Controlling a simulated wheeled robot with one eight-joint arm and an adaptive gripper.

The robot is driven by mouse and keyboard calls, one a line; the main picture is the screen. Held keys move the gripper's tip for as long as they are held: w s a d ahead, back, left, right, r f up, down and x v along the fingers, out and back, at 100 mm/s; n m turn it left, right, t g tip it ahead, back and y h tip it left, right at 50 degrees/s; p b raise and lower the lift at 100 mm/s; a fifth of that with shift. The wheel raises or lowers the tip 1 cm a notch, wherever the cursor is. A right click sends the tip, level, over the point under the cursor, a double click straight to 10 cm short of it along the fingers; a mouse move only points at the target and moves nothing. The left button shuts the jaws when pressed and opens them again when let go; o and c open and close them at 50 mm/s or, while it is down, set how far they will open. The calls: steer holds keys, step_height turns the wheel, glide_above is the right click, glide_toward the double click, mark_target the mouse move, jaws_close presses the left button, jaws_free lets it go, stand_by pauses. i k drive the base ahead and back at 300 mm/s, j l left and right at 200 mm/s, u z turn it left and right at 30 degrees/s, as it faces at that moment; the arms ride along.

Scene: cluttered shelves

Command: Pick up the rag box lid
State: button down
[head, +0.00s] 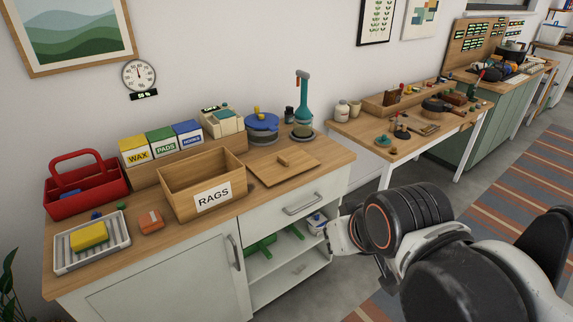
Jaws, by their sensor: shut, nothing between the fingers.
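The rag box lid (262,173) is a flat wooden board with a small wooden bar handle (284,161) on top. It lies on the wooden counter, to the right of the open wooden rag box (172,184), which has a white RAGS label. My gripper (340,236) is in front of the cabinet's right end, to the right of and lower in the picture than the lid. It is shut and apart from the lid. My own arm partly hides its fingers.
Left of the rag box are a red caddy (60,188), a white tray with a yellow sponge (89,235) and an orange block (151,222). Behind the lid stand a blue-topped round container (262,125) and a teal upright tool (303,105). Open shelves (290,275) lie below.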

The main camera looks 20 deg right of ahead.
mark_target(271, 170)
steer(key=i+z, duration=0.45)
steer(key=i, duration=0.6)
